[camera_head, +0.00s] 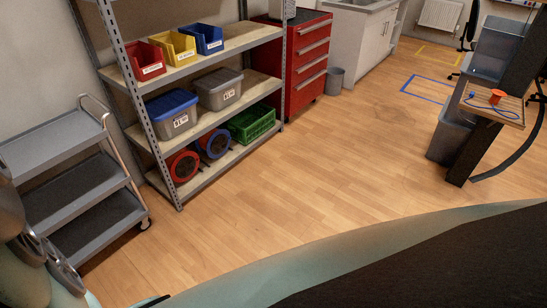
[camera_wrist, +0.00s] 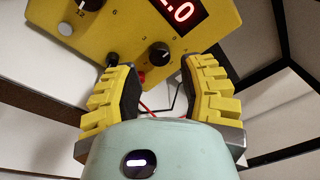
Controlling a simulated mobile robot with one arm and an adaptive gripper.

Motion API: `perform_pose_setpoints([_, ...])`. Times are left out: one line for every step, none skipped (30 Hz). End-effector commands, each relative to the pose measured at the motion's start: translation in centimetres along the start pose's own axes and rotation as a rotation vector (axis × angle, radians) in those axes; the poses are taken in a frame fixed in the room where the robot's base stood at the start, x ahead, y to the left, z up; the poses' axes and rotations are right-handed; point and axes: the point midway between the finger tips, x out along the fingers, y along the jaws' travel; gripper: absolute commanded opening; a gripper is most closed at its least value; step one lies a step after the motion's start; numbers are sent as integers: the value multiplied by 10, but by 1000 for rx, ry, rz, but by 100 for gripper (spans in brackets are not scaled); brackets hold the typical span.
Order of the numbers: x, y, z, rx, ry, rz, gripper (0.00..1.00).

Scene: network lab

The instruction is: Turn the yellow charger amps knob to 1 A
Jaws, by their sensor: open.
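The yellow charger (camera_wrist: 120,35) fills the top of the wrist view, seen tilted and cut off by the frame edge. A black knob (camera_wrist: 159,54) with a white pointer mark sits low on its face; another black knob (camera_wrist: 92,4) is at the top edge. Small markings ring both knobs, too small to read surely, so I cannot tell which knob is amps. A red-lit display (camera_wrist: 180,12) is partly cut off and ends in ".0". My gripper (camera_wrist: 163,70) has two yellow ribbed fingers spread apart, the lower knob showing between their tips. Contact is not visible.
A black terminal (camera_wrist: 112,60) and a red terminal (camera_wrist: 140,77) sit near the left fingertip, with a red lead below. In the head view, a shelf rack (camera_head: 190,72), a grey cart (camera_head: 75,185) and a red tool cabinet (camera_head: 300,65) stand around open wooden floor (camera_head: 320,165).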

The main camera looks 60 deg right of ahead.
Motion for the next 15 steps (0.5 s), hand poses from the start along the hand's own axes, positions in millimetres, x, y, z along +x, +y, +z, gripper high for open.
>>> perform_pose_setpoints([7,0,2,2,-5,3,40])
perform_pose_setpoints([11,0,2,1,-6,3,40])
perform_pose_setpoints([15,0,2,1,-7,2,40])
perform_pose_setpoints([18,0,2,2,-8,1,40])
perform_pose_setpoints([21,0,2,1,-8,1,40])
perform_pose_setpoints([24,0,1,0,-7,1,40])
perform_pose_setpoints([27,0,1,0,-5,0,40])
perform_pose_setpoints([28,0,1,-1,-4,0,40])
perform_pose_setpoints([31,0,1,-1,-3,0,40])
perform_pose_setpoints([32,0,1,-1,-2,0,40])
perform_pose_setpoints([33,0,1,0,-2,1,40])
perform_pose_setpoints([34,1,1,1,-2,2,40])
perform_pose_setpoints([35,1,1,1,-2,2,40])
perform_pose_setpoints([36,1,1,2,-2,2,40])
perform_pose_setpoints([36,1,1,2,-3,2,40])
